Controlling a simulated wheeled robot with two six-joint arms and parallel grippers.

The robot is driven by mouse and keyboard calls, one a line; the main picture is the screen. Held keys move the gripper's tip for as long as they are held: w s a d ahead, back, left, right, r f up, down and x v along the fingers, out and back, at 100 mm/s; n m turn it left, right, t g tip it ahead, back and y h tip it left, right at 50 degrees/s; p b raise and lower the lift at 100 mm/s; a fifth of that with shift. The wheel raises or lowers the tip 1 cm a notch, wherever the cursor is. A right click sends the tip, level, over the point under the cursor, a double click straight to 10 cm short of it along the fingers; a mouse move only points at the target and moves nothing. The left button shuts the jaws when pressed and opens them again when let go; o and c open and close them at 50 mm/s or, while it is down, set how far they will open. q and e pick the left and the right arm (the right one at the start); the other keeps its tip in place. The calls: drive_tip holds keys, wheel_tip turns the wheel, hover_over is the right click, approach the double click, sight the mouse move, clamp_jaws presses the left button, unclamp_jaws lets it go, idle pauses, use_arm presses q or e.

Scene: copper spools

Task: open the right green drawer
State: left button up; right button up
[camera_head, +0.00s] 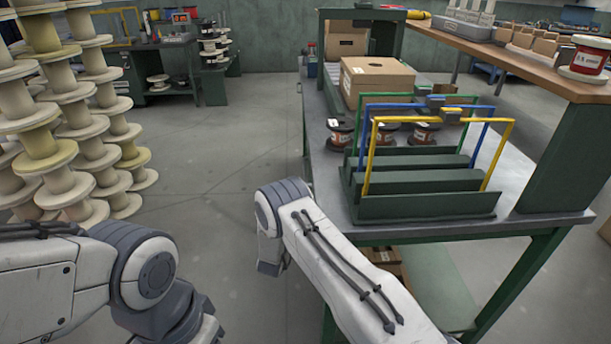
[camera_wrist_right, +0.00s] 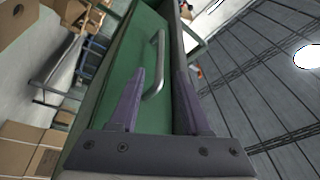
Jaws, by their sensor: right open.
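In the right wrist view a green drawer front (camera_wrist_right: 118,83) fills the middle, tilted in the picture. It carries a pale bar handle (camera_wrist_right: 159,48). My right gripper (camera_wrist_right: 159,72) is open. Its two fingers point at the drawer front, and the lower part of the handle shows between them, close to the left finger. I cannot tell whether they touch. In the head view my right arm reaches down beside the green workbench (camera_head: 455,232); its gripper, the drawer front and the handle are hidden there. My left gripper is not in view, only my left arm's links.
On the bench stand a green rack (camera_head: 430,207) with coloured wire frames, several dark spools and cardboard boxes (camera_head: 375,75). A wooden shelf (camera_head: 520,55) overhangs at the right. Stacked pale spools (camera_head: 62,180) stand at the left. The floor (camera_head: 235,150) between is clear.

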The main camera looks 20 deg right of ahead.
sight(305, 171)
drive_tip(key=b+x, duration=0.1)
drive_tip(key=x, duration=0.9)
drive_tip(key=shift+d, duration=0.25)
clamp_jaws()
idle(0.9)
